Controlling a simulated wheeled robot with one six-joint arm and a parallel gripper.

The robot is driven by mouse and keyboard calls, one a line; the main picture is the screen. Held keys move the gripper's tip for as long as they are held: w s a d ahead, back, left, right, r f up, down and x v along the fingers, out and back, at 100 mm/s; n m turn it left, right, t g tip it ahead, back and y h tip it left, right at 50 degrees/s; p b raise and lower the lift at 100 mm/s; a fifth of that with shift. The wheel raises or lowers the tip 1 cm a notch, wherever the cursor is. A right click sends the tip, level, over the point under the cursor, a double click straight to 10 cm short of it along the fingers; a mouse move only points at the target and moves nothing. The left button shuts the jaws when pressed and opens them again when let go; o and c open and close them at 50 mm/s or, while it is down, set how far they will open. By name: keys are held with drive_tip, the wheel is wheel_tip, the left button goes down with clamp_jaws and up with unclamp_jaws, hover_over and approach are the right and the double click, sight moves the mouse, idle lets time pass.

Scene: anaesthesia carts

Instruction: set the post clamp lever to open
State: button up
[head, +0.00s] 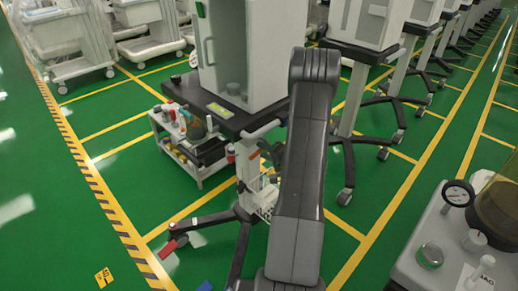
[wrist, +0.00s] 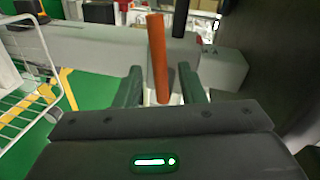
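The lever is an orange-red rod (wrist: 157,55), upright in the wrist view, in front of a grey horizontal bar (wrist: 90,45). I take it to be the post clamp lever. My gripper (wrist: 160,76) is open, with one dark finger on each side of the lever. The lever's lower end shows between the fingers; gaps show on both sides, and I cannot tell how deep it sits. In the head view my own arm covers the middle, and my gripper cannot be made out. The cart's white post (head: 247,165) shows beside the arm.
A white wire basket (wrist: 25,75) is close on the left in the wrist view. The cart's dark base leg (head: 240,255) reaches toward me. A low trolley with bottles (head: 190,150) stands left of the post. A gauge unit (head: 445,245) is at right.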

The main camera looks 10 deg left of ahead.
drive_tip(key=v, duration=1)
drive_tip(key=shift+p, duration=0.4)
drive_tip(key=b+x, duration=0.1)
drive_tip(key=x, duration=1.2)
drive_tip(key=shift+w+a, duration=0.2)
drive_tip(key=shift+a, duration=0.15)
drive_tip(key=shift+d, duration=0.1)
